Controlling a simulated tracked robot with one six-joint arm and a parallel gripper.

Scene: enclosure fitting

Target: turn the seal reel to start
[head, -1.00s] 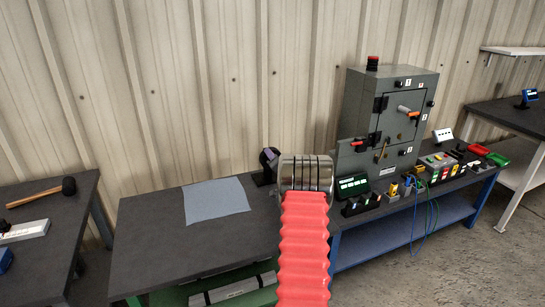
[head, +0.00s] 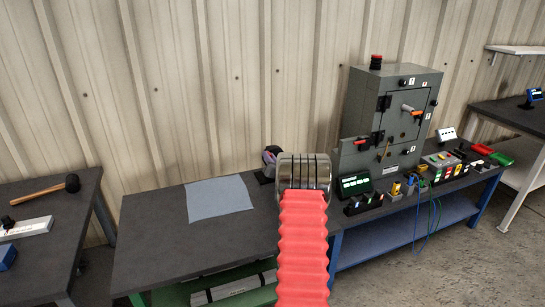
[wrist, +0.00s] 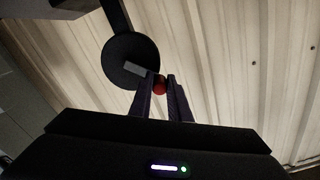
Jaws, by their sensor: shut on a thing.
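The seal reel is a dark round disc (wrist: 131,61) on a dark upright arm in the wrist view. A short grey bar (wrist: 135,70) lies across its lower face, with a red knob (wrist: 159,86) near the bar's end. My gripper (wrist: 160,80) is shut on the red knob, with one purple finger on each side. In the head view the reel (head: 267,176) stands at the back of the middle bench, left of my arm. My red-sleeved arm and its metal wrist hide part of it and most of my gripper.
A blue-grey cloth (head: 220,198) lies on the middle bench, left of the reel. A grey enclosure (head: 398,100) with a door stands on the right bench, among terminals and small parts. A mallet (head: 45,191) lies on the left bench.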

